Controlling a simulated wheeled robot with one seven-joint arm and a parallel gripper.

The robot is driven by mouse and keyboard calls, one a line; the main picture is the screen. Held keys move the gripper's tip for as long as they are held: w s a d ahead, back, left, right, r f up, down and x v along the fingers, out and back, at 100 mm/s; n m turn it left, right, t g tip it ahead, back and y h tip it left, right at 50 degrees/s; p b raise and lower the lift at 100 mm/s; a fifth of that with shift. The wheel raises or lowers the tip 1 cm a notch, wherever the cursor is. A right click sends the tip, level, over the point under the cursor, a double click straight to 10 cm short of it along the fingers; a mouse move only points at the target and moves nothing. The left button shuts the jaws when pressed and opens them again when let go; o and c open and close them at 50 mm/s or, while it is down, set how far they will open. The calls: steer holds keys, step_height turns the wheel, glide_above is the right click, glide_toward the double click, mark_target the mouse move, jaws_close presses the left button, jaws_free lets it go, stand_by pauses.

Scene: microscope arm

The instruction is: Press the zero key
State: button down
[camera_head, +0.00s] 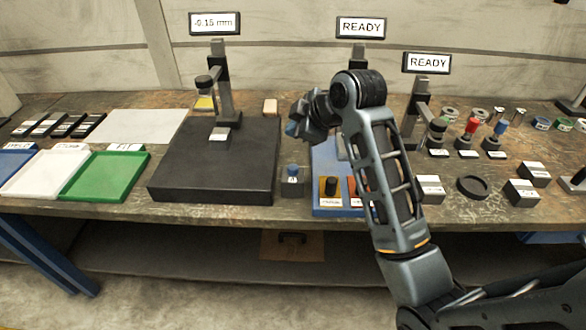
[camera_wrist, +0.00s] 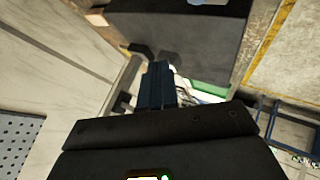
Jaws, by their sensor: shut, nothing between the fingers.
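A small dark block with a blue button on top (camera_head: 292,171) and a white label stands right of the black slab (camera_head: 168,186); it looks like the zero key, though its label is too small to read surely. A display (camera_head: 214,23) above the gauge stand reads -0.15 mm. My gripper (camera_head: 291,129) is shut and empty, raised above and behind the blue button, apart from it. In the wrist view my closed fingers (camera_wrist: 158,75) point toward the dark slab (camera_wrist: 215,38).
A gauge stand (camera_head: 224,95) rises from the slab. A blue tray (camera_head: 325,210) with coloured buttons lies right of the key, partly behind my arm. Green (camera_head: 100,178) and white trays lie at left. Two READY displays (camera_head: 361,27) stand behind.

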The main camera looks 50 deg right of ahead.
steer(key=b, duration=0.6)
glide_above(295, 169)
step_height(295, 169, down, 7)
steer(key=shift+r, duration=0.2)
steer(key=shift+f, duration=0.65)
steer(key=shift+f, duration=0.15)
stand_by(0.9)
steer(key=shift+f, duration=0.25)
steer(key=shift+f+b, duration=0.35)
steer(key=shift+f, duration=0.2)
stand_by(0.7)
steer(key=shift+r, duration=0.1)
steer(key=shift+r+p, duration=0.9)
steer(key=shift+p, duration=0.1)
